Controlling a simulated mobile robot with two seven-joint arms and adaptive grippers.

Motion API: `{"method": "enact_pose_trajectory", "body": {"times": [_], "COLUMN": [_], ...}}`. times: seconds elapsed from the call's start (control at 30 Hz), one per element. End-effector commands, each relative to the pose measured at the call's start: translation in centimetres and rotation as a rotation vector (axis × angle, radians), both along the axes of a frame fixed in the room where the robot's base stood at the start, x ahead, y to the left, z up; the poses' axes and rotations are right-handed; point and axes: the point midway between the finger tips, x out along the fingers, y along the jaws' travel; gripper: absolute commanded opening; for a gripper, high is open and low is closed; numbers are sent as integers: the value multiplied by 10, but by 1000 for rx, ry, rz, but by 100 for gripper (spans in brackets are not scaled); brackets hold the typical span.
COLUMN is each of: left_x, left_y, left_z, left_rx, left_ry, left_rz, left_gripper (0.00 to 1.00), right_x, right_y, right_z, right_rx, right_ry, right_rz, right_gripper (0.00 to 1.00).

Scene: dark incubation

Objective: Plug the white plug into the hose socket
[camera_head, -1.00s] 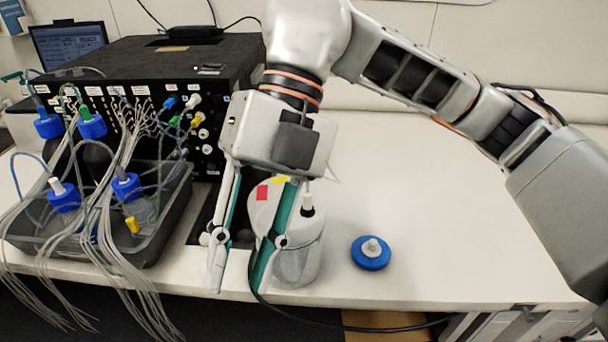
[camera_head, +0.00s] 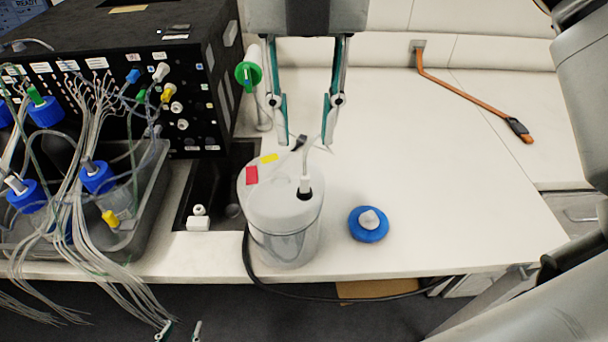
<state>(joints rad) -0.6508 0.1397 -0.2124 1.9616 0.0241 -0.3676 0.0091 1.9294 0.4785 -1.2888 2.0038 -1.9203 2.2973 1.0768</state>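A white container (camera_head: 285,228) with red and yellow stickers stands on the bench. A white plug-like fitting (camera_head: 304,182) sits at a black-ringed opening in its lid, with a pale tube rising from it. I cannot tell which piece is the task's plug or hose socket. A blue cap with a white nub (camera_head: 368,222) lies right of the container. My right gripper (camera_head: 305,143) is open above and behind the container, apparently empty. My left gripper (camera_head: 180,330) shows only fingertips, apart, at the bottom edge.
A black device (camera_head: 222,75) with tubes and coloured connectors is at left, before it a grey tray (camera_head: 150,190) with blue-capped bottles. A green-capped item (camera_head: 249,73) hangs by its side. A black cable (camera_head: 330,297) loops at the front edge. The bench right of the cap is clear.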

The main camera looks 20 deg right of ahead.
Motion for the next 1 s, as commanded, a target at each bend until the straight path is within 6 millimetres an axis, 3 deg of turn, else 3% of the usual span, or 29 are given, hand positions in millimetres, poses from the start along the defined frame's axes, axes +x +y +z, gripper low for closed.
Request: {"method": "enact_pose_trajectory", "body": {"times": [0.27,0.8,1.0], "left_x": [-1,-11,-12], "left_y": [0,0,1], "left_z": [-9,-67,-74], "left_rx": [0,0,8], "left_ry": [2,33,36], "left_rz": [-1,0,-3], "left_gripper": [40,40,40], "right_x": [0,1,0], "right_y": [0,0,0], "right_z": [-11,-80,-91], "right_rx": [1,2,1], "right_ry": [2,6,3], "right_rz": [2,3,1], "right_gripper": [27,27,27]}}
